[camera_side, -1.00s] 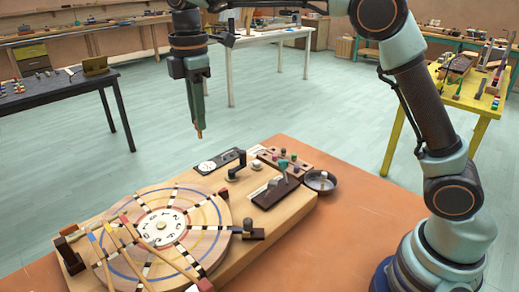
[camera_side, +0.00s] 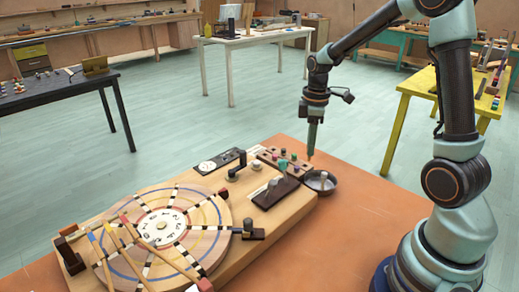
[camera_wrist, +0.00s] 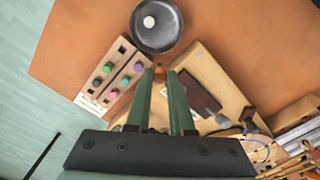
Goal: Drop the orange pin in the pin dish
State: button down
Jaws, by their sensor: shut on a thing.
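My gripper (camera_side: 310,152) points down just above and behind the pin dish, close to the pin rack. It is shut on the orange pin, of which only a small orange tip shows at the fingers; the fingers hide the rest. The wrist view shows the two green fingers (camera_wrist: 162,72) side by side. The pin dish (camera_side: 332,187) is a dark round metal dish on the orange table, right of the wooden board. In the wrist view the dish (camera_wrist: 168,44) lies beyond the fingertips. A pale, whitish round thing (camera_wrist: 149,22) sits in it.
The pin rack (camera_wrist: 115,72) holds several pins with green, pink and purple tops, left of the fingers. A dark lever block (camera_side: 277,193) with an upright handle stands near the dish. A wooden wheel (camera_side: 205,245) with sticks lies at left. The orange table is clear right of the dish.

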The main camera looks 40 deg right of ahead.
jog(key=s, duration=0.1)
jog(key=s+d+f, duration=0.1)
jog(key=d, duration=0.1)
jog(key=shift+s+f+m, duration=0.3)
jog(key=shift+s+m, duration=0.1)
jog(key=shift+f, duration=0.1)
jog(key=shift+f, duration=2.4)
jog(key=c, duration=0.7)
grip_release()
jog(key=shift+r, duration=0.1)
